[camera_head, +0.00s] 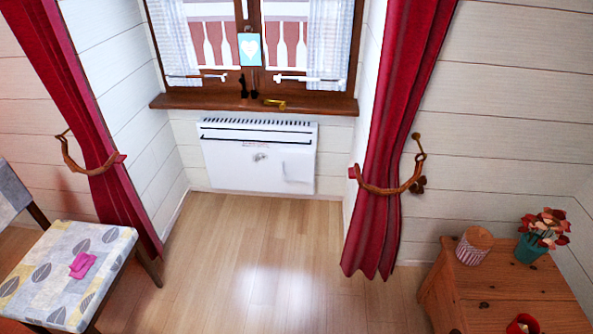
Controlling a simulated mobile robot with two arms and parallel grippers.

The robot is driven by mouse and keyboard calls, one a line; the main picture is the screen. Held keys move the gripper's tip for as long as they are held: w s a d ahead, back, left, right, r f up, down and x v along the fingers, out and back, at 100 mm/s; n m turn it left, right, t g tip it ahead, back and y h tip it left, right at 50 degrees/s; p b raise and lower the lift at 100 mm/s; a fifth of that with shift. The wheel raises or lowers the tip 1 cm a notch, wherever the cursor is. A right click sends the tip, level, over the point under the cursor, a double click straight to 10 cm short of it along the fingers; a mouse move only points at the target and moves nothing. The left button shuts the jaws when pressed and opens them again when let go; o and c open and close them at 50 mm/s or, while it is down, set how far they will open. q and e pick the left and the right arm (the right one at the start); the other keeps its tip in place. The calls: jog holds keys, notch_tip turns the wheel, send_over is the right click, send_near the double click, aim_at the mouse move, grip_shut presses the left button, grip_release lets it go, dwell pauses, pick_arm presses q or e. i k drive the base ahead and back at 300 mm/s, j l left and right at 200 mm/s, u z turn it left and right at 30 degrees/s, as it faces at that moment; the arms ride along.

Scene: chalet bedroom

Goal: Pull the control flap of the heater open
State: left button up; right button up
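The white heater (230,165) is a flat panel on the wall under the window sill. It has dark vent slots along its top edge and a dark line below them. A small round grey mark or knob (261,157) sits near its middle. A paler rectangular patch at its right side looks like the control flap (297,170); I cannot tell clearly whether it is shut or ajar. Neither of my grippers shows in the head view.
The wooden floor (230,230) before the heater is clear. Red curtains hang at left (110,190) and right (378,220). A cushioned chair (35,260) with a pink item (83,265) stands at left. A wooden cabinet (500,285) with a flower pot (530,250) stands at right.

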aim_at(295, 164)
jog(key=i+j+z, duration=0.1)
jog(key=i, duration=0.35)
jog(key=i+j+z, duration=0.1)
jog(key=i+j, duration=0.25)
jog(key=i, duration=0.1)
